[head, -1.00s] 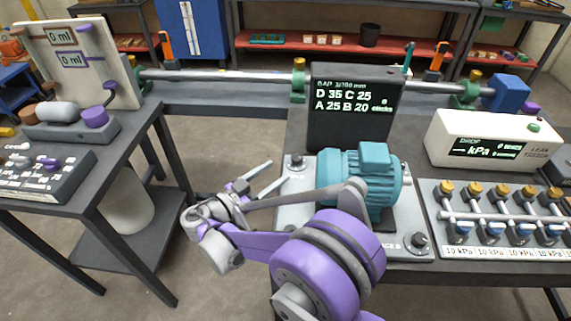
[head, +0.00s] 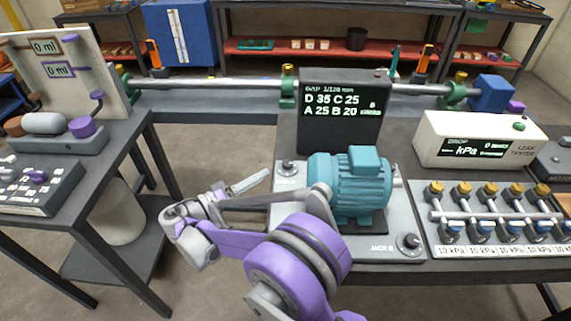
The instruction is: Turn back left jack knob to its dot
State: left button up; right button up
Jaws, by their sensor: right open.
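The back left jack knob (head: 287,168) is a dark round knob with a light top, at the far left corner of the grey base plate (head: 405,210). The teal motor (head: 350,185) stands on this plate. Another jack knob (head: 409,241), by the "JACK B" label, is at the front right corner. My right gripper (head: 256,184) is open and empty, just left of the back left knob and apart from it. My own arm hides one finger and the plate's front left. The knob's dot is too small to make out. My left gripper is not in view.
The dark gap display (head: 342,135) stands behind the motor and reads D 35, C 25, A 25, B 20. The white leak tester (head: 475,140) and a row of valves (head: 490,215) are to the right. A gap of floor separates the left table (head: 120,145).

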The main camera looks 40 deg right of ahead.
aim_at(282, 165)
jog(key=d+n+g, duration=0.1)
jog(key=d+n, duration=0.2)
jog(key=n, duration=0.4)
jog(key=d+n+g, duration=0.2)
jog(key=d+n, duration=0.2)
jog(key=n, duration=0.3)
jog(key=d+n+g, duration=0.1)
jog(key=d+n, duration=0.2)
jog(key=n, duration=0.4)
jog(key=shift+d+g+y+b, duration=0.2)
jog(key=shift+g+y+b, duration=0.1)
jog(key=shift+g, duration=0.1)
grip_shut()
